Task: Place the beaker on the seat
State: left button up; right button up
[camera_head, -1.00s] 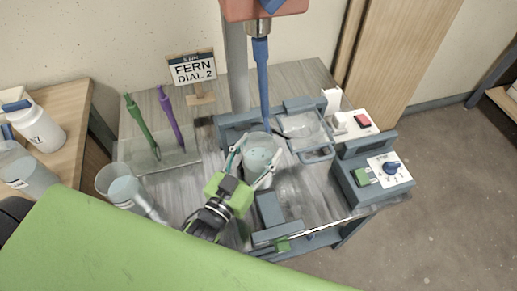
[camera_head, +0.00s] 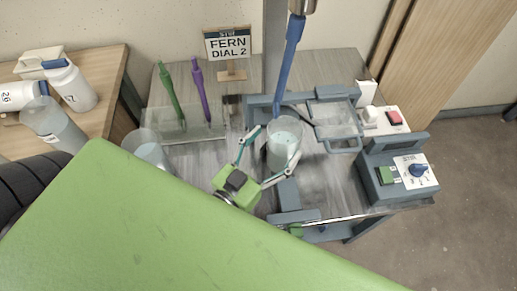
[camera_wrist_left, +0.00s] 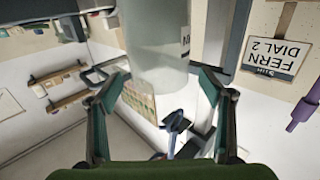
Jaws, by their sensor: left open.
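The beaker (camera_head: 284,148), clear with pale contents, stands upright within the grey-blue frame of the stirring stand, just in front of the blue stirring rod (camera_head: 288,68). The seat is not clearly visible; the beaker and my gripper cover the spot beneath. My left gripper (camera_head: 276,143) is open, with its thin fingers spread on either side of the beaker. In the left wrist view the beaker (camera_wrist_left: 155,45) shows between the tips of the open gripper (camera_wrist_left: 160,75); contact cannot be told. My right gripper is not in view.
A control box with a blue dial (camera_head: 418,170) stands at right. A wire-handled tray (camera_head: 335,120) is beside the beaker. A second clear vessel (camera_head: 148,150), green and purple sticks (camera_head: 200,90) and a sign (camera_head: 228,44) are at left.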

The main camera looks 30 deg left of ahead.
pick_arm(q)
jog(key=s+a, duration=0.1)
jog(key=s, duration=0.6)
jog(key=shift+a+b, duration=0.2)
jog(key=shift+b, duration=0.15)
